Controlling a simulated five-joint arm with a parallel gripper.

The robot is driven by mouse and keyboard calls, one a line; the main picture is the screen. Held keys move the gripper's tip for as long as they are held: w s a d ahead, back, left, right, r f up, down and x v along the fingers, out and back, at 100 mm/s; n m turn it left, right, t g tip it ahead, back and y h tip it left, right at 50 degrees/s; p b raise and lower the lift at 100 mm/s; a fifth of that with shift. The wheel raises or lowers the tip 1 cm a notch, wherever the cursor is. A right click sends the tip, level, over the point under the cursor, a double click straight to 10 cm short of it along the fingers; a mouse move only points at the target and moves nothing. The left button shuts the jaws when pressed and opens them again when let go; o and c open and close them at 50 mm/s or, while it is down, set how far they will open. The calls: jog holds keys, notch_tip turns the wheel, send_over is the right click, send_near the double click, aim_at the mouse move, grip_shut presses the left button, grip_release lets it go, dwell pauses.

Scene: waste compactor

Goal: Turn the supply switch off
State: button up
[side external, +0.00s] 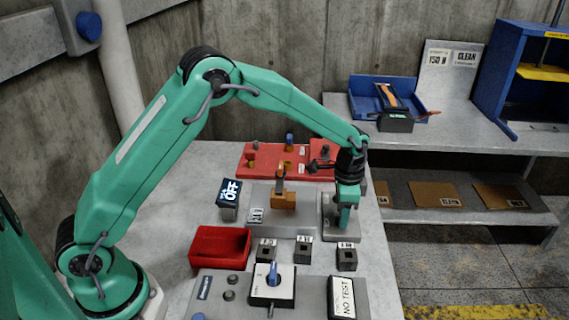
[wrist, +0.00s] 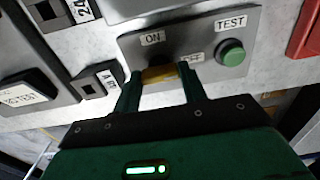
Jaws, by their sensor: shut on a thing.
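The supply switch panel (wrist: 215,32) is a grey plate with an ON label, a partly covered OFF label and a green TEST button (wrist: 230,54). My gripper (wrist: 160,84) is at this panel, its two fingers shut on the switch's yellowish handle (wrist: 160,73). The handle lies between the fingertips, beneath the ON label. The right finger stands close to the OFF label. Which way the handle is set cannot be told. In the side view my gripper (side external: 344,220) points down onto the grey panel (side external: 328,233), and the handle is hidden there.
A display reading OFF (side external: 230,193) stands left of an orange block (side external: 283,201) on a grey fixture. A red bin (side external: 219,248), a white box with a blue knob (side external: 272,275) and small labelled blocks stand in front. A red rack (side external: 270,158) is behind.

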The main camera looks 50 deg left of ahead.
jog(key=shift+r, duration=0.15)
jog(key=o, duration=1)
notch_tip(320, 180, up, 7)
jog(key=shift+r, duration=0.35)
dwell(0.3)
